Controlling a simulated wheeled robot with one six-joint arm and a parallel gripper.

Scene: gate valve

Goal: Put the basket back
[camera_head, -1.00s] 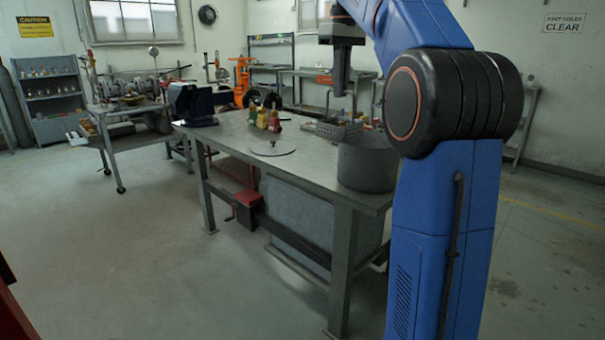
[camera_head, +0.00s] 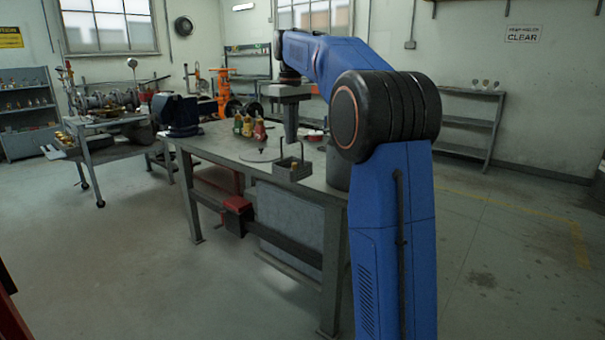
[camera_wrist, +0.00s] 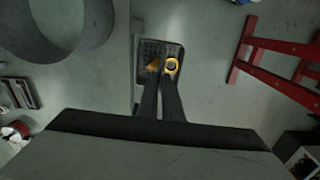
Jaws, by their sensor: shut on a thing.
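A small dark grey basket (camera_head: 298,170) with an upright handle hangs beneath my gripper (camera_head: 291,141), by the front edge of the workbench in the head view. In the wrist view my gripper (camera_wrist: 166,80) has its two dark fingers shut over the basket (camera_wrist: 149,80). The grip looks to be on the handle, but the contact is hard to see. In the wrist view the basket appears beside the bench edge, over the floor.
A large grey pot (camera_wrist: 62,50) stands near my arm. A side table (camera_head: 105,130) and shelves line the walls. A red frame (camera_wrist: 280,50) stands on the floor at right.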

